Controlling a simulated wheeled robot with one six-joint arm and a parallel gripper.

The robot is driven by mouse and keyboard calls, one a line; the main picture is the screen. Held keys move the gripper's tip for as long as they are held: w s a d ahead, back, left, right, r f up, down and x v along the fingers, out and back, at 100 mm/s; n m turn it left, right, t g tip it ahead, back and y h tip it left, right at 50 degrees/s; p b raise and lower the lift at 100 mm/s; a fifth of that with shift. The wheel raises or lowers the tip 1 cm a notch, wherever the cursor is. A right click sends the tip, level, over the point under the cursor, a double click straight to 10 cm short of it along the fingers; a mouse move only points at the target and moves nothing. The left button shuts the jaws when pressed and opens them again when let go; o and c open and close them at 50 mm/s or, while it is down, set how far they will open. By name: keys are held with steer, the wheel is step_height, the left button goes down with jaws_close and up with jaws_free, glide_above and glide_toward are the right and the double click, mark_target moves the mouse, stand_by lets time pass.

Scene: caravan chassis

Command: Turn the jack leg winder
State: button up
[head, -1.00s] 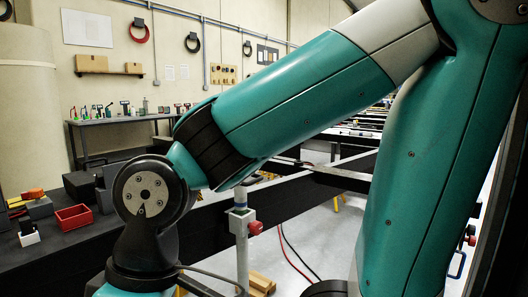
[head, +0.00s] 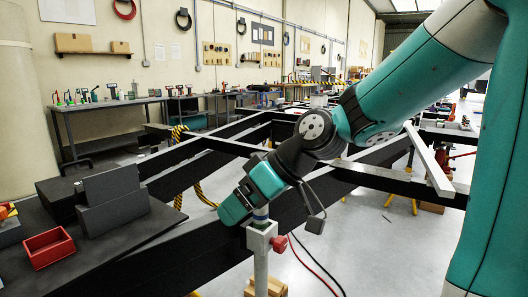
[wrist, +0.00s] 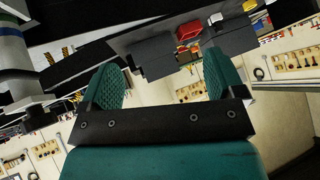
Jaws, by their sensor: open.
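The jack leg (head: 261,246) is an upright pale post with a square housing and a blue band near its top. A red knob (head: 278,243) sticks out on the housing's right side; I cannot tell if it is the winder itself. My gripper (head: 234,209) is low beside the top of the leg, and part of the arm overlaps the leg in the head view. In the wrist view my gripper (wrist: 165,80) has its two green ridged fingers apart with nothing between them. The leg's post (wrist: 12,55) stands at the left there, outside the fingers.
Black chassis beams (head: 205,225) run behind and beside the leg. A dark bench at the left holds a red tray (head: 48,248) and grey blocks (head: 112,200). Wooden blocks (head: 266,286) and red and black cables lie on the floor. Open floor (head: 375,255) shows to the right.

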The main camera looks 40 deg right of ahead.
steer(key=w+d+r+m+t+h+p, duration=0.1)
steer(key=w+d+r+t+h, duration=0.2)
steer(key=d, duration=0.8)
steer(key=w+d+r+m+t, duration=0.2)
steer(key=d+r+t, duration=0.15)
steer(key=d, duration=0.65)
steer(key=shift+t, duration=0.35)
steer(key=x, duration=0.5)
steer(key=p+x, duration=0.1)
steer(key=x, duration=0.5)
steer(key=d+x, duration=0.1)
steer(key=x, duration=0.5)
steer(key=shift+w+a+f, duration=0.1)
steer(key=shift+w+f, duration=0.15)
steer(key=c, duration=0.9)
steer(key=shift+a+r+m+h, duration=0.1)
steer(key=shift+a+m+h, duration=0.1)
steer(key=shift+m+h, duration=1)
steer(key=shift+m+h+p, duration=0.5)
steer(key=shift+m+h, duration=0.1)
steer(key=shift+h, duration=0.6)
steer(key=shift+d+m+h, duration=0.15)
steer(key=shift+m+h, duration=0.55)
steer(key=shift+h, duration=0.1)
